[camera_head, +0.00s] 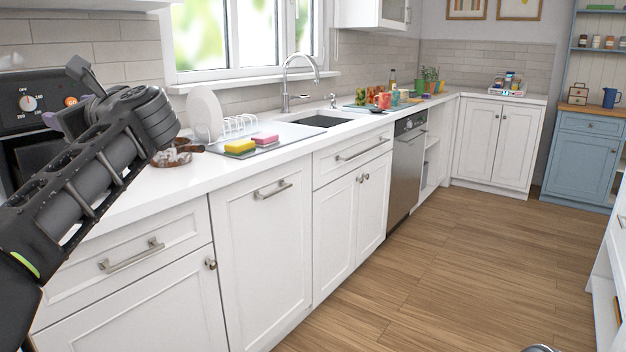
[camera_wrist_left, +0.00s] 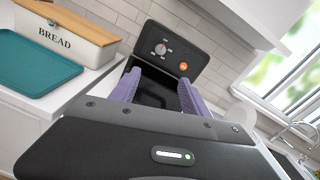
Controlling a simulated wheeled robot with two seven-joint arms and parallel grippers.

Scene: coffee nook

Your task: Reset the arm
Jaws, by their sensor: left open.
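My left arm comes in from the left in the head view, raised in front of the counter's near end. My left gripper's two purple fingers show in the left wrist view (camera_wrist_left: 158,94). They are spread apart with nothing between them, so the gripper is open and empty. It points toward a black appliance with a dial (camera_wrist_left: 165,55), which also shows at the left edge of the head view (camera_head: 28,102). In the head view the fingers are mostly hidden behind the wrist.
The white counter (camera_head: 180,181) runs along the wall. A yellow sponge (camera_head: 240,146) and a pink sponge (camera_head: 265,140) lie near white plates (camera_head: 205,115). A bread box (camera_wrist_left: 68,35) and teal board (camera_wrist_left: 35,65) stand left of the appliance. The wooden floor (camera_head: 440,275) is clear.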

